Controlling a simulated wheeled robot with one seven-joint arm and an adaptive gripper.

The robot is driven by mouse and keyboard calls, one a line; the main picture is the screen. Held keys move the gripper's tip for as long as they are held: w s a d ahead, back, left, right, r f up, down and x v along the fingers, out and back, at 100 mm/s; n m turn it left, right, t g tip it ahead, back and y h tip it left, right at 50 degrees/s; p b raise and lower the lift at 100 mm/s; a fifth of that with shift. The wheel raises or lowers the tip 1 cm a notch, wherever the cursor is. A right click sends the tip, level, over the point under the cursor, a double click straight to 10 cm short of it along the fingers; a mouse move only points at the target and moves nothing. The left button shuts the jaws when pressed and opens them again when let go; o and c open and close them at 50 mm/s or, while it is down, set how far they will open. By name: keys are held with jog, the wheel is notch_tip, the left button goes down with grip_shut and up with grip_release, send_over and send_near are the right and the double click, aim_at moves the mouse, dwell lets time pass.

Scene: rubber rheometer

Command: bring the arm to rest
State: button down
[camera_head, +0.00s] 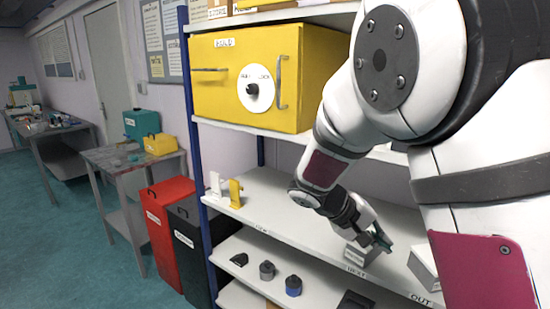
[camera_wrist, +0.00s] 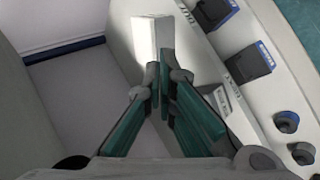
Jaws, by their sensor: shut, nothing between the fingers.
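My gripper (camera_head: 379,240) hangs at the end of my bent arm, over the middle white shelf (camera_head: 272,206) in the head view. It is near a small light-grey labelled block (camera_head: 360,253). In the wrist view my gripper (camera_wrist: 162,75) shows its two teal fingers brought together at the tips, with nothing held. A white block (camera_wrist: 148,38) stands on the shelf beyond the fingertips. My upper arm hides the right part of the shelving in the head view.
A yellow oven-like box (camera_head: 225,100) fills the shelf above. A white bracket (camera_head: 214,186) and a yellow bracket (camera_head: 235,193) stand at left. Knobs (camera_head: 293,285) sit on the lower shelf. Red (camera_head: 165,215) and black (camera_head: 190,240) bins stand beside the shelving; the floor (camera_head: 50,245) at left is open.

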jog(key=s+a+r+t+y, duration=0.1)
jog(key=s+r+y, duration=0.2)
jog(key=s, duration=0.5)
jog(key=s+a+r+t+y, duration=0.1)
jog(key=s+a+r+y, duration=0.1)
jog(key=s+r, duration=0.3)
jog(key=s+a+r+m+t+y, duration=0.1)
jog(key=s+r+y, duration=0.3)
jog(key=s, duration=0.8)
jog(key=shift+a+t+y, duration=0.3)
jog(key=shift+a+t, duration=0.2)
jog(key=shift+a, duration=0.1)
